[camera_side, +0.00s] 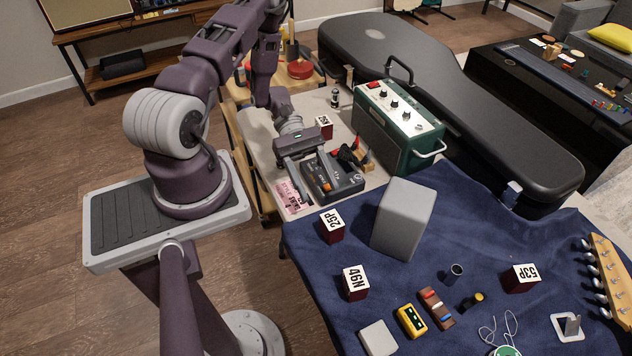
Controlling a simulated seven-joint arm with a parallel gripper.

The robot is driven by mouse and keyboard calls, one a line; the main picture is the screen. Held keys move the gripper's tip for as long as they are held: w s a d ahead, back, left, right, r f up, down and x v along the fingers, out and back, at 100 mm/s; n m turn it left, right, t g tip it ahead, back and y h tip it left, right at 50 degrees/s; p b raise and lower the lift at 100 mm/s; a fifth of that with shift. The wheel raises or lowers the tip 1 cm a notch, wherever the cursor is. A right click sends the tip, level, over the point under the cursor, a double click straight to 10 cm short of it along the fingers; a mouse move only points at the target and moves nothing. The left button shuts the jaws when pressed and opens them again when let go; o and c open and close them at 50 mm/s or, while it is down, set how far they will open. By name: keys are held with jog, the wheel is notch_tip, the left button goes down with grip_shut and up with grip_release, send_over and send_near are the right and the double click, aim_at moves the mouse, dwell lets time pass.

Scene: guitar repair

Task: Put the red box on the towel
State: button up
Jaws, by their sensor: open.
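A small dark red box with a white lettered top (324,128) stands on the pale worktop, off the towel and close behind my gripper. The dark blue towel (345,310) covers the near part of the table. Three similar dark red boxes with lettered white tops stand on it: one at the left (332,228), one nearer the front (354,285) and one at the right (520,280). My gripper (311,176) is open and low over the worktop, beside a dark grey device (338,182). Nothing shows held between its fingers; exact contact with the device cannot be told.
A green amplifier (395,125) and a black guitar case (450,95) stand to the right. A grey block (402,220) stands on the towel's back part. A pink ticket (291,196) lies beside the device. Several small items crowd the towel's front; bare patches lie between them.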

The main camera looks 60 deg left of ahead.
jog(key=w+d+r+m+g+y, duration=0.1)
jog(key=d+r+m+y, duration=0.2)
jog(key=r, duration=0.6)
jog(key=w+d+r+m+g+y, duration=0.1)
jog(key=r+m+y, duration=0.2)
jog(key=r+m, duration=0.45)
jog(key=s+d+r+m+t+y, duration=0.4)
jog(key=s+r+m+t+y, duration=0.3)
jog(key=s+r, duration=0.4)
notch_tip(320, 180, up, 4)
jog(key=shift+r+t, duration=0.1)
jog(key=shift+t, duration=0.2)
